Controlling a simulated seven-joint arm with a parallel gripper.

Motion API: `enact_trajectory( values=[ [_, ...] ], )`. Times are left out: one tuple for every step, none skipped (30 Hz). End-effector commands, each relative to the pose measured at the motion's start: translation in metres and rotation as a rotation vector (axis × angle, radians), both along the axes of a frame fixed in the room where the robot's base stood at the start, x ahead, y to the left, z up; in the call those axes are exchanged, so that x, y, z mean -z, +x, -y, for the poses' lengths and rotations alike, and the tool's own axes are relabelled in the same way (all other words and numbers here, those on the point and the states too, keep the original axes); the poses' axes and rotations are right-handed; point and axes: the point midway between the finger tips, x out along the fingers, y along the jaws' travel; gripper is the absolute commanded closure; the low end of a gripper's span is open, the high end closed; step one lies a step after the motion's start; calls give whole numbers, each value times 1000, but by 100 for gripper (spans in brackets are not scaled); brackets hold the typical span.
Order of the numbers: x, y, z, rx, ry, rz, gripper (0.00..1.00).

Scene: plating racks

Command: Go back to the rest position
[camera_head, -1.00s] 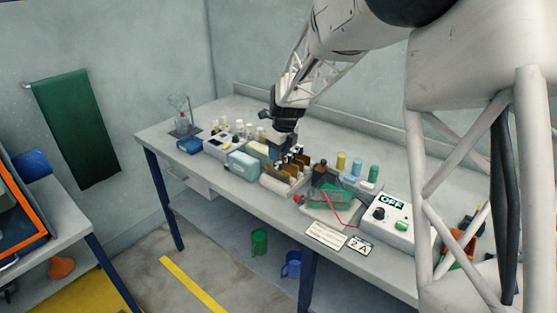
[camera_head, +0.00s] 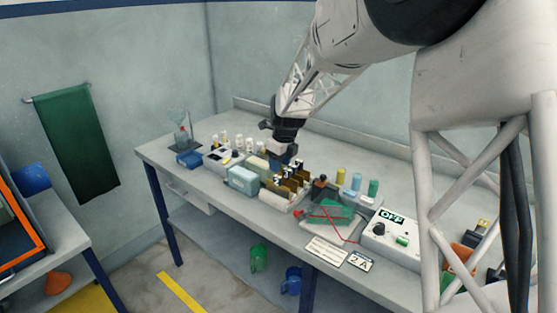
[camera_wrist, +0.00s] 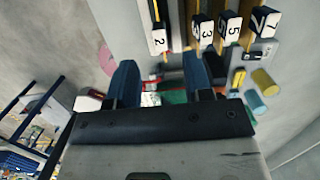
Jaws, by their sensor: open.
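My gripper (camera_head: 283,152) hangs above the bench, behind the rack of numbered plates. Its two blue fingers show apart in the wrist view (camera_wrist: 161,82), with nothing held between them. The rack's plates carry white tags reading 2 (camera_wrist: 158,41), 3 (camera_wrist: 205,32), 5 (camera_wrist: 233,32) and 7 (camera_wrist: 264,21). In the head view the brown and dark plates (camera_head: 293,183) stand close together in the rack, just in front of my gripper. The exact gap between the fingers and the plates cannot be told.
The bench (camera_head: 390,172) is clear along its back. A pale blue box (camera_head: 243,178) and several bottles (camera_head: 238,143) stand left.

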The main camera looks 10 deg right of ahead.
Motion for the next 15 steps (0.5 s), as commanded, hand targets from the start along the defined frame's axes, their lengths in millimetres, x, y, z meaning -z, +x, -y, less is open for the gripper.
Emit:
enact_trajectory(
  values=[
    [-1, -1, 0, -2, 0, 0, 53],
    [-1, -1, 0, -6, -1, 1, 53],
    [-2, -2, 1, -12, -1, 3, 53],
    [-3, -4, 1, -18, -3, 4, 53],
    [-5, -6, 2, -28, -4, 6, 53],
    [-8, -9, 2, -46, -7, 10, 53],
    [-10, -12, 3, -60, -9, 12, 53],
    [-12, -15, 4, -79, -12, 15, 53],
    [-15, -21, 5, -108, -17, 19, 53],
    [-19, -25, 7, -133, -21, 23, 53],
    [-23, -30, 8, -159, -25, 29, 53],
    [-28, -38, 10, -200, -31, 35, 53],
    [-31, -44, 11, -233, -37, 40, 53],
    [-36, -51, 13, -268, -42, 45, 53],
    [-41, -60, 15, -317, -50, 52, 53]
  ],
)
